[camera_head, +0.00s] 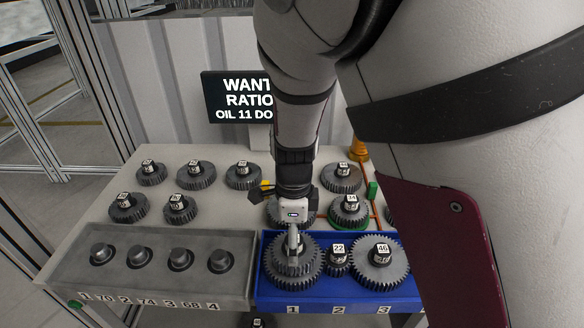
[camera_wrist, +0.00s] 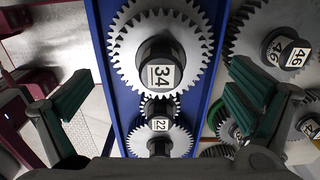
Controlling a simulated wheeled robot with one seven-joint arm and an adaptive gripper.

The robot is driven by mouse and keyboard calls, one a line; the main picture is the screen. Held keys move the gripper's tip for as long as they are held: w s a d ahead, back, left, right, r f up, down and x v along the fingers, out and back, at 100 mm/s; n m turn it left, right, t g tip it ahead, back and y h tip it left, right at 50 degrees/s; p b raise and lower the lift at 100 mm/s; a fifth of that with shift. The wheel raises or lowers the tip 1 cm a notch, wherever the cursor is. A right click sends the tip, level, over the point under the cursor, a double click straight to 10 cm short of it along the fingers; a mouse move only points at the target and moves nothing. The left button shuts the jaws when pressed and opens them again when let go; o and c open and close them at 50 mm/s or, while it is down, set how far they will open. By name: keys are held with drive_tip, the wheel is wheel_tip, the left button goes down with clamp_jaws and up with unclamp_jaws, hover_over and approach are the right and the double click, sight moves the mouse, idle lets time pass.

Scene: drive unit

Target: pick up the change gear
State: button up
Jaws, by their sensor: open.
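Several grey toothed gears with black numbered hubs are in view, and I cannot tell which one the task means. My gripper (camera_head: 294,246) is over the left gear (camera_head: 291,268) in the blue tray (camera_head: 345,296) and partly hides it in the head view. In the wrist view, my gripper (camera_wrist: 162,85) is open, with green-padded fingers spread left and right. The gear marked 34 (camera_wrist: 160,48) is at the upper middle between them. The small gear marked 22 (camera_wrist: 160,112) is below it, also seen in the head view (camera_head: 338,263). The gear marked 46 (camera_head: 379,265) is at the tray's right.
A grey tray (camera_head: 150,283) with several dark round pegs stands left of the blue tray. More gears, such as one at the left (camera_head: 128,208), stand on the table behind. A black sign (camera_head: 236,98) stands at the back. My arm covers much of the right side.

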wheel_tip(320, 180, down, 4)
drive_tip(key=shift+f+b, duration=0.1)
drive_tip(key=shift+b, duration=0.25)
drive_tip(key=shift+c, duration=0.6)
drive_tip(key=c, duration=1.7)
